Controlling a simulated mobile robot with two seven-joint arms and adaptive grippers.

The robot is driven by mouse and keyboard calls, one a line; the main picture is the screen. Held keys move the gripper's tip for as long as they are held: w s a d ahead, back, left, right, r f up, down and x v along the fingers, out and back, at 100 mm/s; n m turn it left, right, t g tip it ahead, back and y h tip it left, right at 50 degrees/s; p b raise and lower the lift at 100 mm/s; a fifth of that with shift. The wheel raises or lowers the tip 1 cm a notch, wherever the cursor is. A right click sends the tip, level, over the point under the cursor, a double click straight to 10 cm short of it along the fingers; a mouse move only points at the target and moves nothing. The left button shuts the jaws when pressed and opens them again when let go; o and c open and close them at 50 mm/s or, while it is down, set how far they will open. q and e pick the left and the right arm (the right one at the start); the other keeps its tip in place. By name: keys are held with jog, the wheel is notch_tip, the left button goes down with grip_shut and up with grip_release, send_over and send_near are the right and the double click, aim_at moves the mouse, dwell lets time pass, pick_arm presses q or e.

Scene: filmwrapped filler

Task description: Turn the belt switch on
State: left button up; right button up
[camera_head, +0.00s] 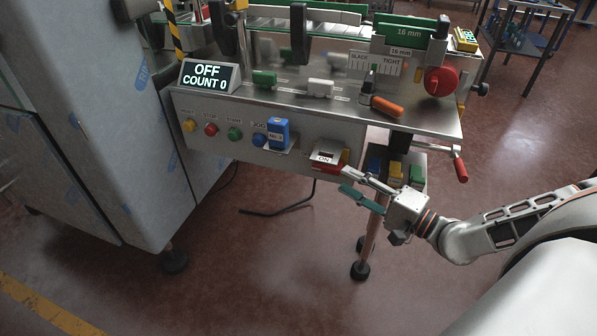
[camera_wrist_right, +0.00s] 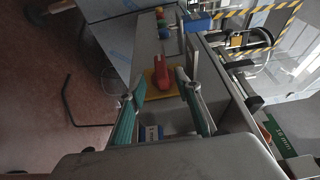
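The belt switch (camera_head: 345,158) is on the front panel of the machine, partly hidden, with a white ON label (camera_head: 325,158) beside it. In the right wrist view it shows as a red handle (camera_wrist_right: 160,76) on a yellow plate. The display (camera_head: 209,76) reads OFF, COUNT 0. My right gripper (camera_head: 343,181) is open just in front of the switch and slightly below it. In the right wrist view its two teal-padded fingers stand to either side of the red handle, and no contact is clear. My left gripper is not in view.
Yellow, red, green and blue buttons (camera_head: 235,133) run along the panel, with a blue box (camera_head: 278,134) on a small shelf. Bins of coloured blocks (camera_head: 396,170) hang right of the switch. A red-handled crank (camera_head: 460,168) sticks out further right. A metal cabinet (camera_head: 100,110) stands left.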

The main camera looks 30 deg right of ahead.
aim_at(327, 167)
jog(key=shift+w+d, duration=0.1)
jog(key=shift+w, duration=0.5)
jog(key=shift+b+x, duration=0.75)
jog(key=shift+x, duration=2.65)
grip_shut()
